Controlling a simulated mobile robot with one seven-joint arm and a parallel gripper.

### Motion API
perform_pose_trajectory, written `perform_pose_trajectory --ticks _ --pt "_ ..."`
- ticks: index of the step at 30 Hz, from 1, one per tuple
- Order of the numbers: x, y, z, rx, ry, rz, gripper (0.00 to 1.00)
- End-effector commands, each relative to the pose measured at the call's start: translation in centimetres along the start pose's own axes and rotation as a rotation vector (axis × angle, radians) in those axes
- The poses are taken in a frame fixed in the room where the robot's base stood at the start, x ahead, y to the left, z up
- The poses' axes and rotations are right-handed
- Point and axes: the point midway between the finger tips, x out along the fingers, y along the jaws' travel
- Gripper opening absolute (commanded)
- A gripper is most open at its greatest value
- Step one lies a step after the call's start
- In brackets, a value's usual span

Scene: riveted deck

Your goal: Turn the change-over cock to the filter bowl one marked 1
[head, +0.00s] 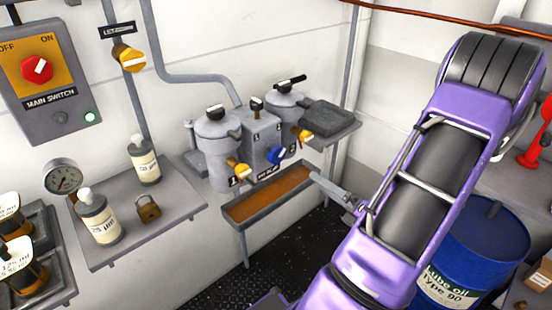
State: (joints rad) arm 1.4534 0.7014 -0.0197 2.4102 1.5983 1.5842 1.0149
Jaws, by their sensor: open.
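A twin filter stands against the white wall, with a grey block (261,136) between its two bowls. The left bowl (217,150) has a "1" beside its foot. The right bowl (284,108) stands farther back, partly hidden by the block and a dark tray. A black-topped knob (257,104) sits on the block, and a blue knob (277,155) is on its front. I cannot tell for certain which is the change-over cock or where it points. My gripper (316,178) is open, right of and below the blue knob, by the trough's right end, apart from both knobs.
Yellow knobs (240,170) (304,135) stick out below the bowls. A trough (268,194) with brown contents juts out under the filter. A blue drum (470,250) stands right, behind my arm.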

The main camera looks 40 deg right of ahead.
Motion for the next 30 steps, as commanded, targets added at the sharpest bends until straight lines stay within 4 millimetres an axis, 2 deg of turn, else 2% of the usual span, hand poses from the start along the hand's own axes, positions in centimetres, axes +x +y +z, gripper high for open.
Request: perform_pose_trajectory --ticks 5,21,25,30 --pt "2.5 0.0 -0.1 -0.002 0.005 0.004 0.99" --pt "14.0 0.0 -0.2 -0.004 0.006 0.004 0.99" --pt "15.8 0.0 -0.1 -0.004 0.004 0.002 0.99" --pt "16.9 0.0 -0.1 -0.002 0.004 0.000 0.99"
